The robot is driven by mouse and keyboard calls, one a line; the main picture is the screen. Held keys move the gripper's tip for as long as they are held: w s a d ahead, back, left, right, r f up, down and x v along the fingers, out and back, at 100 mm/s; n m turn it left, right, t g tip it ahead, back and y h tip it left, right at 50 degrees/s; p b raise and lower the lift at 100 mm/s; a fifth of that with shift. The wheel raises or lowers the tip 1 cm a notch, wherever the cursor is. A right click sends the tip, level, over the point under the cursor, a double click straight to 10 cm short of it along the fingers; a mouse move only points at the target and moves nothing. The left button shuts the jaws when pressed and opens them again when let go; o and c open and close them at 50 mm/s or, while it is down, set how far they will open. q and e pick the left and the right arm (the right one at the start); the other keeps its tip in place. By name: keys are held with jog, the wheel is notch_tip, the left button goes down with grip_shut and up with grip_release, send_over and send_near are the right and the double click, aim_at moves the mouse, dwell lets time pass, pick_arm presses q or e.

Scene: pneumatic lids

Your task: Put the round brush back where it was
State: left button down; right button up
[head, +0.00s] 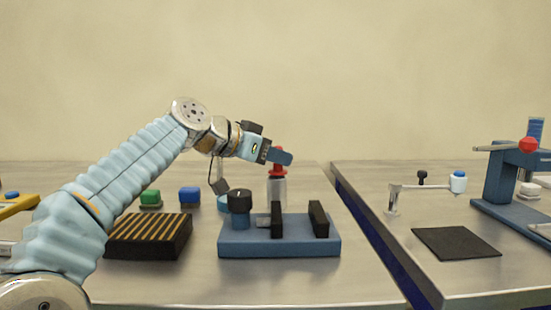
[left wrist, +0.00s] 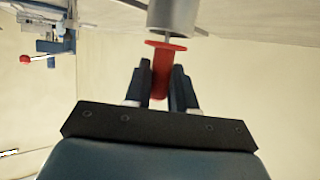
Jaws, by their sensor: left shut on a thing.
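My left gripper (head: 282,157) is shut on the red handle (left wrist: 160,72) of the round brush, which stands between the two dark fingers in the left wrist view. The handle has a round red flange and also shows in the head view (head: 278,170). A thin rod runs from the flange toward a grey cylinder (head: 277,191), which also shows in the left wrist view (left wrist: 176,14). The brush looks upright, handle up, with its flange just above the cylinder. The bristles are hidden, and I cannot tell how deep the rod sits. My right gripper is out of view.
A blue fixture (head: 280,249) with black uprights and a black knob stands in front of the cylinder. A gap separates the right table (head: 440,275), which holds a black mat (head: 456,244).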

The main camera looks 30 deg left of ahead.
pick_arm(q)
jog(key=shift+f+b, duration=0.5)
jog(key=shift+f, duration=0.05)
jog(key=c, duration=0.9)
grip_release()
jog(key=shift+r, duration=0.1)
jog(key=shift+c, duration=0.2)
jog(key=shift+r+p, duration=0.55)
jog(key=shift+p, duration=0.1)
jog(key=v, duration=1.2)
